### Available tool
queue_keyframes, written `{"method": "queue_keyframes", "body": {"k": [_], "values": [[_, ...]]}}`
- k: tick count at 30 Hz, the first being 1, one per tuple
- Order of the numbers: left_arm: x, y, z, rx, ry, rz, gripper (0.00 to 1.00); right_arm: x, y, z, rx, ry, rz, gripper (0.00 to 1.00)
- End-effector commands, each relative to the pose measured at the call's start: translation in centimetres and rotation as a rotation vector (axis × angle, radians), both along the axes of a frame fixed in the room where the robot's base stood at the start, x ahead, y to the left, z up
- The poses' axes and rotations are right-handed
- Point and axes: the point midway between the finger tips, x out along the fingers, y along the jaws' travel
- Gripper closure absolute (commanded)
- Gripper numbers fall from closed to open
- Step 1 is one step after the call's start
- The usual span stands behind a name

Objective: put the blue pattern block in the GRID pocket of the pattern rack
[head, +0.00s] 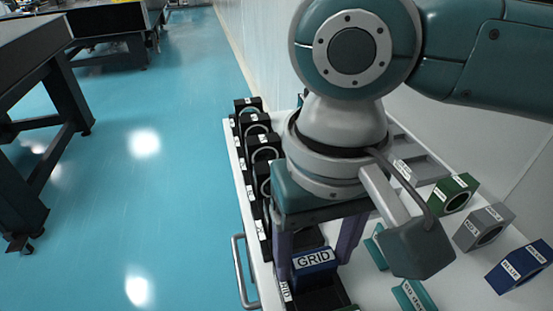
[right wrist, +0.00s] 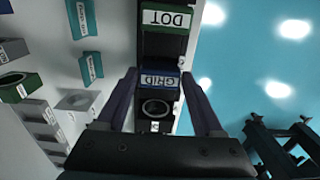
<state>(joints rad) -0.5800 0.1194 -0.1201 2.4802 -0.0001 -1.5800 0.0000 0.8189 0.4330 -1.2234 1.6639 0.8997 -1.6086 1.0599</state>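The blue pattern block (head: 314,260), labelled GRID, is at the black pattern rack (head: 322,298) along the table's left edge. The right wrist view also shows the block (right wrist: 160,82) between the fingertips (right wrist: 159,78). A small GRID label (head: 285,291) is on the rack beside it. How deep the block sits in the pocket is hidden. My left gripper is not in view.
A green DOT block (right wrist: 165,18) is at the rack. Black ringed units (head: 264,148) line the far left edge. Green (head: 453,194), grey (head: 484,227) and blue (head: 520,267) ringed blocks stand at right. A wall runs behind them; a rail (head: 240,270) and open floor lie left.

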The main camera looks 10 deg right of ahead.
Motion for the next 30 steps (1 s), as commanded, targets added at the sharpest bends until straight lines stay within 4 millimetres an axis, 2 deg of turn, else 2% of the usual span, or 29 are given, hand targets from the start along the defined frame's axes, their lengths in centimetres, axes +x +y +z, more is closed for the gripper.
{"method": "queue_keyframes", "body": {"k": [1,5,14,17,27,30], "values": [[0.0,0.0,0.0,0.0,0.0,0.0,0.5,0.0,0.0,0.0,0.0,0.0,0.0,0.24],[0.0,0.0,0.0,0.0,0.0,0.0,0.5,0.0,0.0,0.0,0.0,-0.001,0.0,0.09],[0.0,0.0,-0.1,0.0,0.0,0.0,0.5,0.1,0.0,0.3,0.0,-0.002,-0.001,0.08],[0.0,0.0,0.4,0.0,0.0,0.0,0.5,0.1,0.0,1.5,0.001,-0.003,-0.001,0.08],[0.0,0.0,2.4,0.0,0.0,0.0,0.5,0.1,0.1,9.0,0.003,-0.004,0.0,0.08],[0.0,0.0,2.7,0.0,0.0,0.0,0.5,0.1,0.1,10.7,0.002,-0.003,0.0,0.08]]}}
